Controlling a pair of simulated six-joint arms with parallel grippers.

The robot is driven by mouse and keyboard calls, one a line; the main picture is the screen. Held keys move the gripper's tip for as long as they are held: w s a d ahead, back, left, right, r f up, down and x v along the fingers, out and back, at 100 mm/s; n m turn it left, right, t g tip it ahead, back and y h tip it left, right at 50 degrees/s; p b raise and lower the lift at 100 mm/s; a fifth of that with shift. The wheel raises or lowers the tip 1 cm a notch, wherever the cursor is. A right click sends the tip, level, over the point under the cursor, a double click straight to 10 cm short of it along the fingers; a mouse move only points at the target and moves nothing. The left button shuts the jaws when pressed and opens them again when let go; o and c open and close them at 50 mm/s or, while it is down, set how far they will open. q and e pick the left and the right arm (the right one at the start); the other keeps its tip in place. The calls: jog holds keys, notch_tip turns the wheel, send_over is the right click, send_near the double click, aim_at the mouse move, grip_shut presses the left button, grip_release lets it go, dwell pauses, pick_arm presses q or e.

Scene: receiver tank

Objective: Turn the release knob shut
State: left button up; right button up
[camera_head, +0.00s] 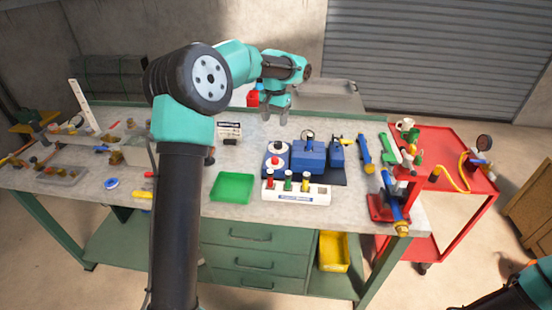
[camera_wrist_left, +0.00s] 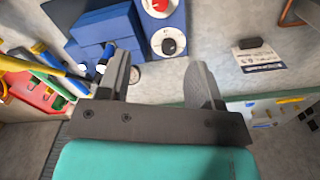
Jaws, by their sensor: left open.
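A blue receiver unit (camera_head: 309,157) stands on the bench. On its left side are two round white dials, one with a black knob (camera_head: 277,147) at the back and one with a red knob (camera_head: 272,162) in front. The wrist view also shows the black knob (camera_wrist_left: 168,45) and the red knob (camera_wrist_left: 158,5). I cannot tell which is the release knob, or how it is turned. My left gripper (camera_head: 274,110) is open and empty above the bench, behind the dials. In the wrist view, its fingertips (camera_wrist_left: 160,72) are apart, with the black knob beyond them.
A green tray (camera_head: 232,187) and a white block with several coloured knobs (camera_head: 296,193) are in front. A card with a black object (camera_head: 229,131) lies left of the dials. Tools lie right; a red cart (camera_head: 452,180) stands beyond. Bare bench surrounds the card.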

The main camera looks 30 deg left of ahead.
aim_at(275, 158)
dwell(0.3)
pick_arm(q)
notch_tip(275, 158, down, 17)
jog(key=shift+f, duration=0.2)
dwell(0.6)
jog(key=c, duration=0.9)
